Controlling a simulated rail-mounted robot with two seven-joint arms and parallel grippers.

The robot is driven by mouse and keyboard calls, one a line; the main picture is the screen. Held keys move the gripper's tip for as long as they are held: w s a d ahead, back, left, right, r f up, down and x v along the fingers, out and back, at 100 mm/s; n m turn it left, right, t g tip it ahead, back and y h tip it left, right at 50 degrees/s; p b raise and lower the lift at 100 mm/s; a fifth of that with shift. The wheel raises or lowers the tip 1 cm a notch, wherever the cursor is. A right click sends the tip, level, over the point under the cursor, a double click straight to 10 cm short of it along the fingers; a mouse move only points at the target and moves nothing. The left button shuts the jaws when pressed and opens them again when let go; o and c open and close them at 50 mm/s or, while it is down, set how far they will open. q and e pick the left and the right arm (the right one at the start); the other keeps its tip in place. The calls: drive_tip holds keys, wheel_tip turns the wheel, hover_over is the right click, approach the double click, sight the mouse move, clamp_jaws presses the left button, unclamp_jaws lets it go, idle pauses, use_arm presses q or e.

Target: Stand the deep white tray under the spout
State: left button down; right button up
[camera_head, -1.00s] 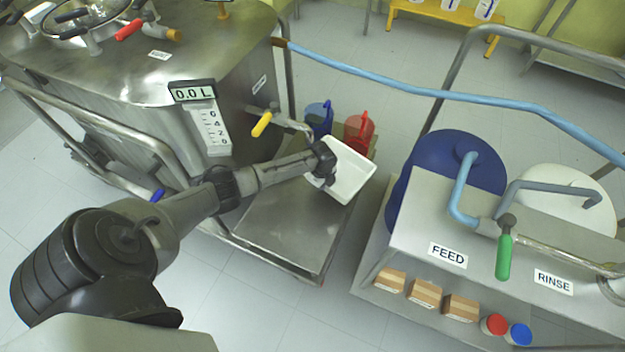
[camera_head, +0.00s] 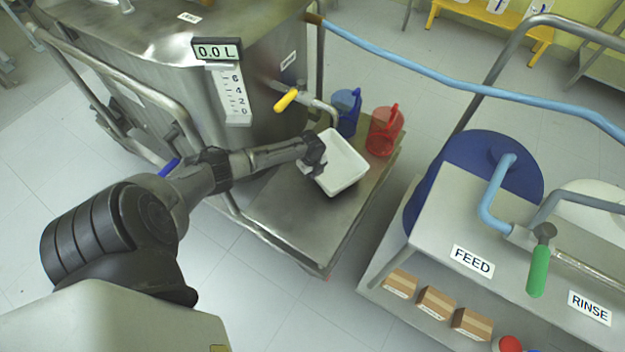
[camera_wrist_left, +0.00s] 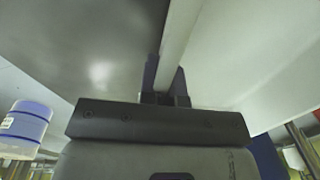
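The deep white tray (camera_head: 347,162) is over the low steel platform beside the vessel, just below and in front of the spout (camera_head: 334,117). The spout has a yellow handle (camera_head: 286,100) and bends down near the tray's far edge. My left gripper (camera_head: 314,158) is shut on the tray's near-left wall. The left wrist view shows the fingers (camera_wrist_left: 166,88) pinching the rim, with the white tray (camera_wrist_left: 250,50) filling the right side. The tray looks roughly level; whether its base touches the platform I cannot tell. My right gripper is not in view.
A blue jug (camera_head: 345,110) and a red jug (camera_head: 384,130) stand behind the tray on the platform (camera_head: 290,222). The vessel's display (camera_head: 217,50) reads 0.0 L. A steel bench (camera_head: 440,225) with FEED and RINSE labels stands right. The platform's front is clear.

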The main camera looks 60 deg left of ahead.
sight(313, 183)
use_arm(q)
drive_tip(key=shift+s+a+f+b, duration=0.1)
drive_tip(key=shift+a+f+b, duration=0.1)
drive_tip(key=shift+f+b, duration=0.2)
wheel_tip(313, 183, down, 3)
drive_tip(key=shift+d+f+b, duration=0.15)
drive_tip(key=shift+b, duration=1.05)
drive_tip(key=c, duration=1.8)
unclamp_jaws()
drive_tip(key=shift+f, duration=0.15)
drive_tip(key=o, duration=0.5)
